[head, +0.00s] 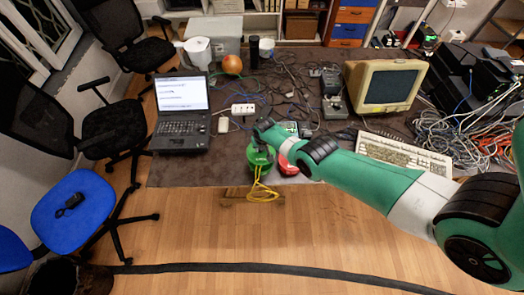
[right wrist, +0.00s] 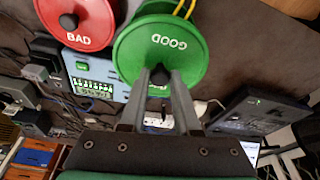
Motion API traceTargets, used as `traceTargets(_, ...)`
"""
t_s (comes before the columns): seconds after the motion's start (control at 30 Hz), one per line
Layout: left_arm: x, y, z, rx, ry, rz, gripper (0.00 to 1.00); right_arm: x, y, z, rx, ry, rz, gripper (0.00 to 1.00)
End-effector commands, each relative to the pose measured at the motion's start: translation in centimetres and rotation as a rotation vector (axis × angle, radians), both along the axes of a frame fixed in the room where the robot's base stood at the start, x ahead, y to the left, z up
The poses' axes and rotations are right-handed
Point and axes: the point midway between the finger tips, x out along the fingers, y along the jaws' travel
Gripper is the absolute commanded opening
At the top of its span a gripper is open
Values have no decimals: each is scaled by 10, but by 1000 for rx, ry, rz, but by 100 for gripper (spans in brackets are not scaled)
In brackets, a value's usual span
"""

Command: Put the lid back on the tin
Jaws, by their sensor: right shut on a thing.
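My right gripper (head: 262,137) is over the green tin area at the front edge of the table. In the right wrist view its fingers (right wrist: 159,80) are shut on the black knob of a green lid (right wrist: 165,50) marked GOOD. The green lid (head: 259,154) also shows in the head view. A green rim shows behind the lid in the right wrist view; the tin is mostly hidden, so I cannot tell whether they touch. Yellow cable (head: 262,190) hangs from there over the table edge. My left gripper is not in view.
A red lid (right wrist: 75,22) marked BAD, with a black knob, is close beside; its red tin (head: 287,168) is partly behind my arm. An open laptop (head: 182,128) stands left, a power strip (head: 243,109) behind, a keyboard (head: 405,155) and monitor (head: 385,88) right. Loose cables cover the back.

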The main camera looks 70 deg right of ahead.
Motion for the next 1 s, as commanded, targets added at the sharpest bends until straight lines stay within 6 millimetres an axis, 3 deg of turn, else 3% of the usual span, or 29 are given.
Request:
traceTargets(0.6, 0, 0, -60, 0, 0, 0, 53, 0, 0, -61, 0, 0, 1, 0)
traceTargets(1.0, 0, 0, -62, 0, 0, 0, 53, 0, 0, -63, 0, 0, 1, 0)
